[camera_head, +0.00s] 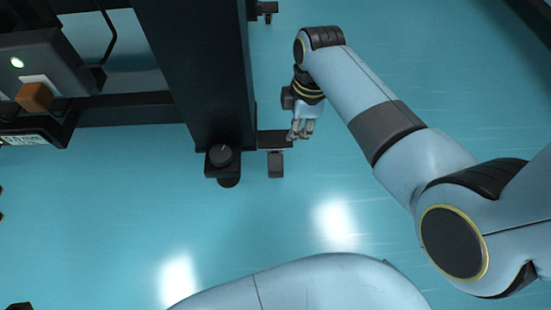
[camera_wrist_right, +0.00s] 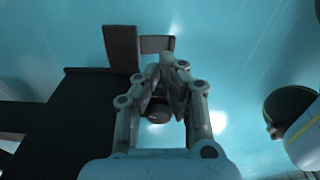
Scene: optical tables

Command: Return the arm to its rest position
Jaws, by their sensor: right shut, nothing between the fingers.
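My right arm (camera_head: 370,100) comes in from the right in the head view and bends down at its far end. My right gripper (camera_head: 301,130) hangs at the end of it, beside a dark bracket at the table's end. In the right wrist view the fingers of my right gripper (camera_wrist_right: 170,68) are drawn together at the tips with nothing between them. A dark round knob (camera_wrist_right: 158,110) shows behind the fingers. My left gripper is not in view.
A dark table frame (camera_head: 195,60) with a knob (camera_head: 222,156) and a bracket (camera_head: 275,141) stands left of my right gripper. An orange block (camera_head: 34,97) sits on dark equipment at the far left. The blue floor (camera_head: 330,180) is open below my right gripper.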

